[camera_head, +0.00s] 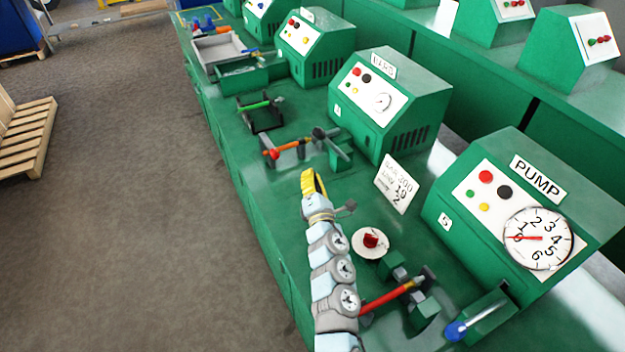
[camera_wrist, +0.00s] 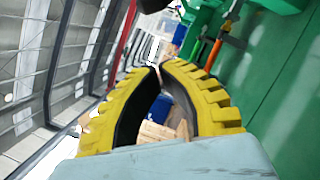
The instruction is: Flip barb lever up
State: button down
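No label reading "barb" is legible, so I cannot tell which lever is the barb lever. In the head view, a red lever (camera_head: 385,298) runs from beside my arm to a dark fitting on the bench, with its near end partly hidden by my arm. A blue-knobbed lever (camera_head: 456,330) lies low in front of the pump box. An orange lever (camera_head: 290,146) sits on a grey fixture farther back, and a green lever (camera_head: 258,105) beyond it. My gripper (camera_head: 311,180), yellow-padded, is above the bench, apart from these levers. In the wrist view its fingertips (camera_wrist: 158,66) meet with nothing between them.
The pump box (camera_head: 510,205) with its dial stands at right, beside other green boxes (camera_head: 390,100). A white sign (camera_head: 397,184) and a red knob on a white disc (camera_head: 371,241) are close to my arm. Open floor (camera_head: 130,180) lies left; a wooden pallet (camera_head: 28,137) stands there.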

jog(key=w+r+b, duration=0.1)
jog(key=w+r, duration=0.2)
jog(key=w, duration=0.6)
jog(key=shift+w+d+r, duration=0.2)
jog(key=shift+w+d, duration=0.05)
dwell(0.3)
dwell(0.5)
